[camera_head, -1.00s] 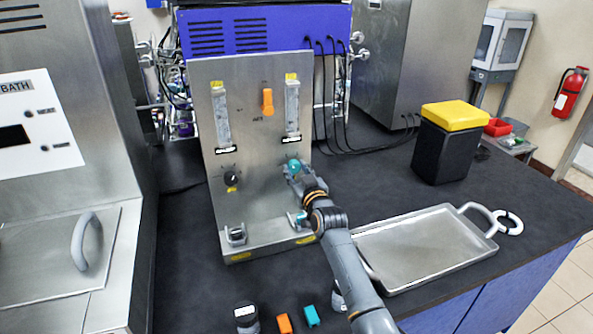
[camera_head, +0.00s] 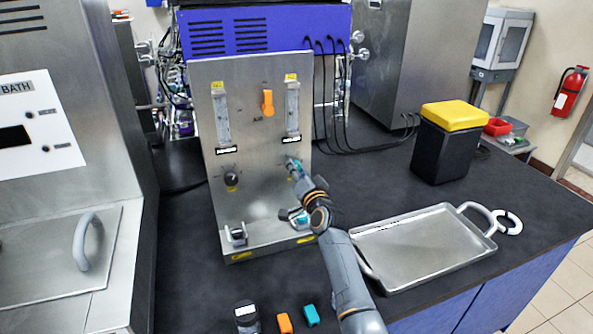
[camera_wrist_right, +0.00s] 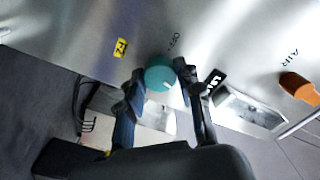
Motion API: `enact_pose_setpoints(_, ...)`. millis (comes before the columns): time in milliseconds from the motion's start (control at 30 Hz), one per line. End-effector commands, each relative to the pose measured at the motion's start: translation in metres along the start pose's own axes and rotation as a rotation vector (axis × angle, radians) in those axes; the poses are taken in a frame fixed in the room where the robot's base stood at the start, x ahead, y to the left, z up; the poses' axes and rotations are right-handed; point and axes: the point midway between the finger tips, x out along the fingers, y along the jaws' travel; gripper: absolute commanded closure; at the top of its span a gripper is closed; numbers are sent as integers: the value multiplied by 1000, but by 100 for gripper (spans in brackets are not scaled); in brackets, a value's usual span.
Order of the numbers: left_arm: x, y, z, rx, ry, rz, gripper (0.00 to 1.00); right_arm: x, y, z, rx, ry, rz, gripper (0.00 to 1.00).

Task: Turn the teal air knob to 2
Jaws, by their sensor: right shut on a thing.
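The teal air knob (camera_wrist_right: 160,74) is on the steel panel (camera_head: 262,195), low on its right side. In the wrist view it sits between the fingers of my right gripper (camera_wrist_right: 160,78), which is shut on it. A short white mark shows on its face, and an "OFF" label is printed beside it. In the head view my right gripper (camera_head: 293,165) covers most of the knob. The number that the knob points to cannot be read. My left gripper is not in view.
A black knob (camera_head: 231,179) and an orange lever (camera_head: 267,102) are on the same panel. A steel tray (camera_head: 425,250) lies right of my arm. Orange (camera_head: 284,323) and teal (camera_head: 311,315) pieces and a dark jar (camera_head: 247,316) stand at the front.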

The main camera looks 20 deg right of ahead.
Motion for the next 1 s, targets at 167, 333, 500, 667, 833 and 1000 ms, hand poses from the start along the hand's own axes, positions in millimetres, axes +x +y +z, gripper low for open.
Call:
enact_pose_setpoints(167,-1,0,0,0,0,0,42,0,1,2,128,-5,3,97)
enact_pose_setpoints(333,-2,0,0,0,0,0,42,0,1,2,217,-5,3,97)
enact_pose_setpoints(500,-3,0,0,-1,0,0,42,0,1,2,270,-5,3,97)
enact_pose_setpoints(667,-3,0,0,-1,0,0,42,0,1,2,292,-5,3,97)
enact_pose_setpoints(833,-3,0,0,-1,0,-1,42,0,2,2,297,-5,3,97)
enact_pose_setpoints(1000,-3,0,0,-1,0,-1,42,0,2,2,296,-5,3,97)
